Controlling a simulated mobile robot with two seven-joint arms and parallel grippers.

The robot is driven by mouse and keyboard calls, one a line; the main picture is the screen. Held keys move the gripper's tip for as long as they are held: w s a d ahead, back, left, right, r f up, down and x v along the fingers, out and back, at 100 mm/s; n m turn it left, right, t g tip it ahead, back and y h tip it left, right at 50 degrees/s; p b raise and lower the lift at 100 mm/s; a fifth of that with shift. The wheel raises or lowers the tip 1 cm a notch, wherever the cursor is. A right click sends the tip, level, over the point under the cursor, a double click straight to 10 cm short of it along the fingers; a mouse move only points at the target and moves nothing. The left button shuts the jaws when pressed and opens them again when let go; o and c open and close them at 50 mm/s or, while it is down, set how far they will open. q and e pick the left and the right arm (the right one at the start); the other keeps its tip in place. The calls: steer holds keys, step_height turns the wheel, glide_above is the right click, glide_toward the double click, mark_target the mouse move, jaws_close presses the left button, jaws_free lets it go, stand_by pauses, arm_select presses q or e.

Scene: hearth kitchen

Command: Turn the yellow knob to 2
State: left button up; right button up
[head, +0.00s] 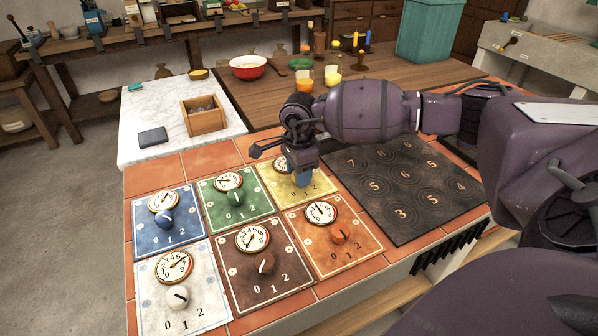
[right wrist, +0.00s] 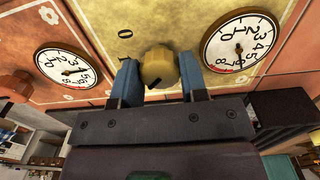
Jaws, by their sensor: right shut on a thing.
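The yellow panel (head: 318,186) lies in the back row of coloured panels, with a round gauge (head: 283,167) and printed numbers. My right gripper (head: 303,178) comes down over it from the right and hides its knob in the head view. In the right wrist view the yellow knob (right wrist: 157,64) sits between the two blue fingers, and my right gripper (right wrist: 158,80) is shut on it. A dark mark shows on the knob's lower side. The digits 0 and 1 show left of the knob; a 2 is not visible there. My left gripper is not in view.
Blue (head: 153,240), green (head: 217,212), white (head: 150,312), brown (head: 238,286) and orange (head: 352,264) panels with knobs surround it closely. A dark hob plate (head: 395,225) lies to the right. A wooden box (head: 204,122) stands on the marble slab (head: 146,110) behind.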

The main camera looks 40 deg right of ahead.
steer(key=o, duration=0.9)
step_height(320, 180, up, 9)
steer(key=shift+r+p, duration=0.15)
steer(key=shift+p, duration=0.55)
steer(key=shift+r, duration=0.8)
